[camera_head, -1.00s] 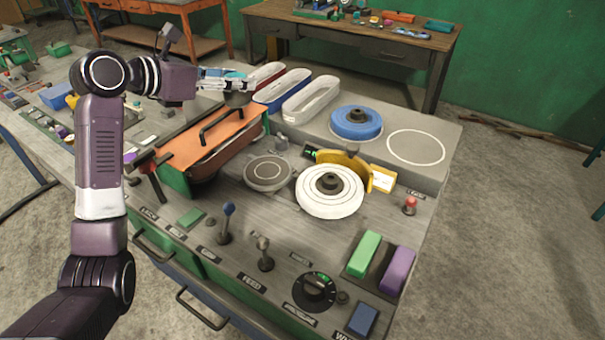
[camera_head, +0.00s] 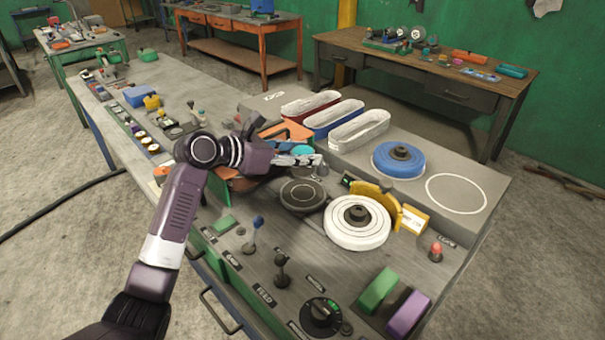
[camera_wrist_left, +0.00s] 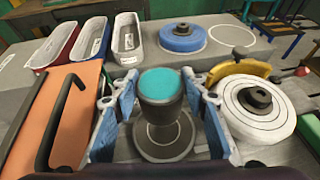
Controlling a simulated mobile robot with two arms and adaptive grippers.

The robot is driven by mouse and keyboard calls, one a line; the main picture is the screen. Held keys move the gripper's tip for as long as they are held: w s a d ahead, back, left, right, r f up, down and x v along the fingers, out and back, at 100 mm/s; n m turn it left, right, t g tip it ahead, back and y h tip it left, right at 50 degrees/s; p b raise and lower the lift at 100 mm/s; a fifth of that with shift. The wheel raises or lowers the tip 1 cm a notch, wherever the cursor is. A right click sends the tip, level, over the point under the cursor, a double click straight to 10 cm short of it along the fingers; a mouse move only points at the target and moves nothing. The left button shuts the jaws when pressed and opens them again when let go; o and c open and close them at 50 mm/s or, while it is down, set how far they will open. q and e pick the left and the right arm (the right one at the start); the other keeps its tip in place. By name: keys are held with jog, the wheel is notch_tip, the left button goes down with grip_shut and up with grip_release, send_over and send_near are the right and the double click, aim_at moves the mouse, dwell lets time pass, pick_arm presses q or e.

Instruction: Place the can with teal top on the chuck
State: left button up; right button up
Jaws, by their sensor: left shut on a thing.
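The can with teal top (camera_wrist_left: 160,95) is dark and stands upright between the blue-padded fingers of my left gripper (camera_wrist_left: 160,105), which is shut on it. In the head view the teal top (camera_head: 303,150) shows just behind the fingers of my left gripper (camera_head: 308,161). The round dark grey disc with rings, apparently the chuck (camera_head: 302,196), lies on the bench top in front of the gripper. In the left wrist view the disc (camera_wrist_left: 165,146) shows below and partly behind the can, which hides part of it. My right gripper is not in view.
A white wheel with a black hub (camera_head: 358,224) and its yellow guard (camera_head: 374,199) stand right of the disc. An orange-lidded box with a dark handle (camera_wrist_left: 52,118) is on the left. Three trays, including a white one (camera_head: 359,130), and a blue wheel (camera_head: 399,161) are behind.

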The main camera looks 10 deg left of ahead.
pick_arm(q)
notch_tip(320, 180, down, 3)
jog(key=shift+f, duration=1.95)
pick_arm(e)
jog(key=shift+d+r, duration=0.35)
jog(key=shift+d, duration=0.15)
pick_arm(q)
jog(key=shift+p, duration=0.3)
jog(key=o, duration=1.3)
jog(key=shift+f, duration=0.15)
jog(key=shift+s+a+r, duration=0.2)
jog(key=shift+r, duration=0.05)
jog(key=b+v, duration=0.2)
jog(key=v, duration=0.9)
jog(key=shift+s+a, duration=0.1)
jog(key=shift+s, duration=0.05)
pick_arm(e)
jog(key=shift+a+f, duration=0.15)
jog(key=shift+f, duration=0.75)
pick_arm(q)
jog(key=shift+a, duration=0.1)
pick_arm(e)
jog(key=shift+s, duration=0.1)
